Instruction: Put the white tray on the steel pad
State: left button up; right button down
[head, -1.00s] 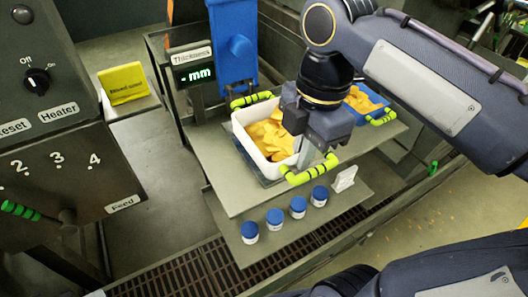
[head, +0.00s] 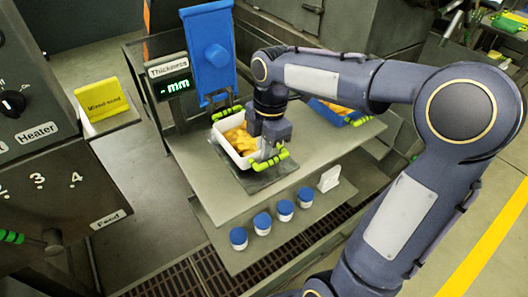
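The white tray (head: 222,141) holds yellow pieces and has two lime-green handles. It is at the left part of the grey table, over the back part of the dark steel pad (head: 268,180). The pad's front strip shows bare. I cannot tell if the tray rests on the pad or hangs just above it. My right gripper (head: 266,157) points down at the tray's near handle (head: 284,154). Its fingers are small and partly hidden there, so I cannot tell whether they are shut on it. My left gripper is not in view.
A blue tray (head: 350,117) with yellow pieces stands at the back right, partly behind my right arm. The blue press and thickness display (head: 174,87) stand behind the white tray. Several blue-capped jars (head: 262,223) and a white stand (head: 329,178) are on the lower shelf.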

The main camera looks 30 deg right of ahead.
jog(key=shift+f, duration=0.7)
jog(key=shift+f, duration=0.2)
jog(key=c, duration=1.6)
grip_release()
jog(key=shift+c, duration=0.2)
jog(key=r, duration=0.3)
jog(key=d+r, duration=0.1)
jog(key=r, duration=0.3)
jog(key=r+p, duration=0.1)
jog(key=r, duration=0.3)
jog(key=shift+d+r, duration=0.15)
jog(key=shift+r, duration=0.05)
jog(key=shift+s+r, duration=0.1)
jog(key=shift+r, duration=0.35)
